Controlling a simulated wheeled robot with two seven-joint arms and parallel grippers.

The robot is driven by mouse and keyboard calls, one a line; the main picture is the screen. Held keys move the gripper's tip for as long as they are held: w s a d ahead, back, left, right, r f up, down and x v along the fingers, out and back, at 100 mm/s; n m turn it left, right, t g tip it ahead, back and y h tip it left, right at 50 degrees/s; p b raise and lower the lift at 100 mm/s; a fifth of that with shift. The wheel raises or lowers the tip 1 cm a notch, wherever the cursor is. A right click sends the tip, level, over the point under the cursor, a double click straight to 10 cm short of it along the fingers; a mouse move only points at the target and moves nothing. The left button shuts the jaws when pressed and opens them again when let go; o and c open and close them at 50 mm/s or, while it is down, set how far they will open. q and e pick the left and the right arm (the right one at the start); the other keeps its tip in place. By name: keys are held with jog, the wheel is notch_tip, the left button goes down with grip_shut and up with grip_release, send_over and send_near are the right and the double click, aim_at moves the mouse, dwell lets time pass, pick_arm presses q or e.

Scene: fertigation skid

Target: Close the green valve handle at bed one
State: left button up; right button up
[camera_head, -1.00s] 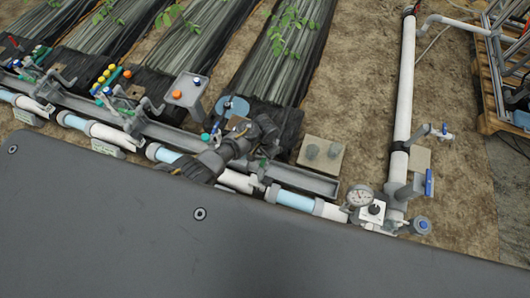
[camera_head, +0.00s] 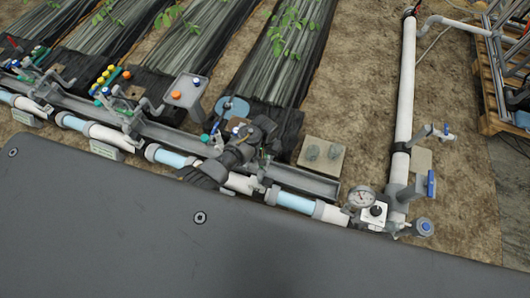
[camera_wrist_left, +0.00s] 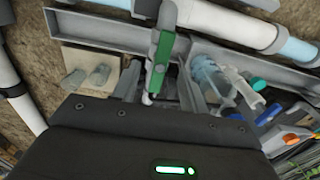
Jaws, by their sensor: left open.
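The green valve handle (camera_wrist_left: 162,62) stands out in the left wrist view, above the grey and white pipework. It is mostly unobstructed there, its lower end near my gripper. My left gripper (camera_wrist_left: 160,88) is open, with one finger on each side of the handle's lower end; I cannot tell whether either touches it. In the head view, my left gripper (camera_head: 264,155) is above the pipe line, partly hidden by my dark wrist, and the handle is too small and covered to make out clearly. My right gripper is in neither view.
A grey trough (camera_head: 305,181) and a white pipe (camera_head: 331,213) run beside the gripper. A pressure gauge (camera_head: 361,197) and a blue-handled valve (camera_head: 431,184) stand to the right. A small plate with two grey knobs (camera_head: 322,153) lies behind.

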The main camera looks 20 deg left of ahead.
pick_arm(q)
jog(key=shift+f+b, duration=1.65)
jog(key=shift+f, duration=0.65)
